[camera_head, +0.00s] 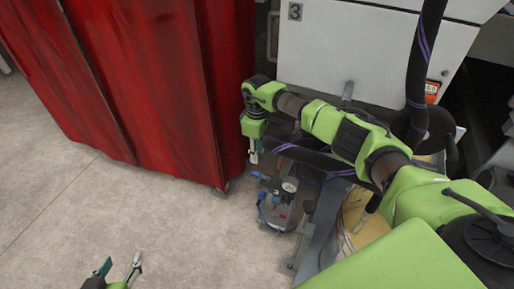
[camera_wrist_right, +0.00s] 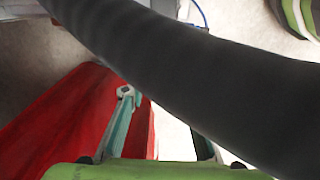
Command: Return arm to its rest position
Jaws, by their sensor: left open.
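My right arm (camera_head: 345,135) reaches in from the right in the head view, in front of a white machine cabinet. My right gripper (camera_head: 254,157) hangs at its end, pointing down beside the red curtain. In the right wrist view, its fingers (camera_wrist_right: 165,125) stand apart with nothing seen held between them. A thick black hose crosses that view and hides much of the right-hand finger. My left gripper (camera_head: 121,263) shows at the bottom left edge of the head view, open and empty above the floor.
The red curtain (camera_head: 140,75) hangs close to my right gripper. The cabinet (camera_head: 350,50) stands behind the arm. A black hose (camera_head: 422,65) hangs close to the arm. A gauge assembly (camera_head: 285,195) stands below it. The floor (camera_head: 80,205) at left is clear.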

